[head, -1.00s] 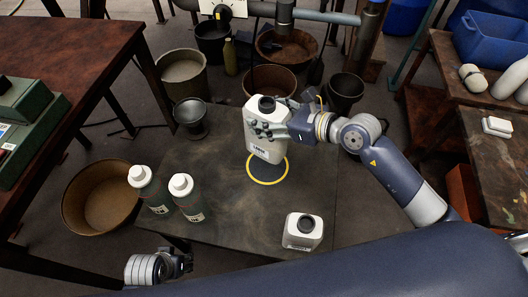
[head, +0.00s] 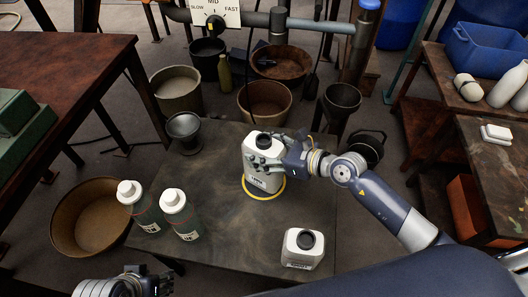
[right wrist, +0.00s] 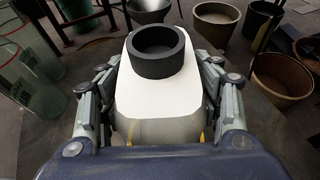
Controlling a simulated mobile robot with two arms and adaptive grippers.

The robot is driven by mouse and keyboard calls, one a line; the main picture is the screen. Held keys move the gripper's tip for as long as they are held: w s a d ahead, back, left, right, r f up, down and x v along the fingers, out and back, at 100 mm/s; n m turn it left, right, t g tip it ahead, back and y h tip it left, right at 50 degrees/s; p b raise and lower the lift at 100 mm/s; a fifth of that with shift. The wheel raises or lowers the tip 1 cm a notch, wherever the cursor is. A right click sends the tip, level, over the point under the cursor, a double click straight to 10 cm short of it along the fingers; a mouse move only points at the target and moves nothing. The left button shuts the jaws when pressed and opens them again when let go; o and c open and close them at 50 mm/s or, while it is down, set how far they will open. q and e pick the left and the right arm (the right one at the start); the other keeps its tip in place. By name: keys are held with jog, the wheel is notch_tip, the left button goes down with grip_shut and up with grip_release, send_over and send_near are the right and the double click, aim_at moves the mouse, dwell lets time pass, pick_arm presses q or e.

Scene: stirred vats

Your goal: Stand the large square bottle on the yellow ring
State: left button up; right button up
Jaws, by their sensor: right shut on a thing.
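The large square bottle (head: 256,178), white with a black cap, is upright over the yellow ring (head: 280,190) on the dark table. Its base hides the back of the ring. It looks down at the ring, but I cannot tell whether it touches the table. My right gripper (head: 268,155) is shut on the bottle's upper part from the right. In the right wrist view the bottle (right wrist: 160,90) sits between both fingers (right wrist: 160,110). My left gripper (head: 150,281) is low at the front left, away from the bottle; its fingers are unclear.
A smaller square bottle (head: 302,248) stands at the table's front right. A dark metal cup (head: 185,130) is at the back left corner. Buckets (head: 265,103) stand behind on the floor.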

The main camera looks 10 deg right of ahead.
jog(key=shift+f, duration=0.1)
jog(key=o, duration=1.4)
jog(key=shift+o, duration=0.2)
jog(key=shift+s+d+r, duration=0.25)
jog(key=p+v, duration=0.1)
jog(key=v, duration=0.8)
jog(key=shift+s+d, duration=0.15)
jog(key=shift+s, duration=0.1)
pick_arm(q)
jog(key=shift+x, duration=1.65)
pick_arm(e)
jog(key=shift+v, duration=0.85)
jog(key=shift+r, duration=0.15)
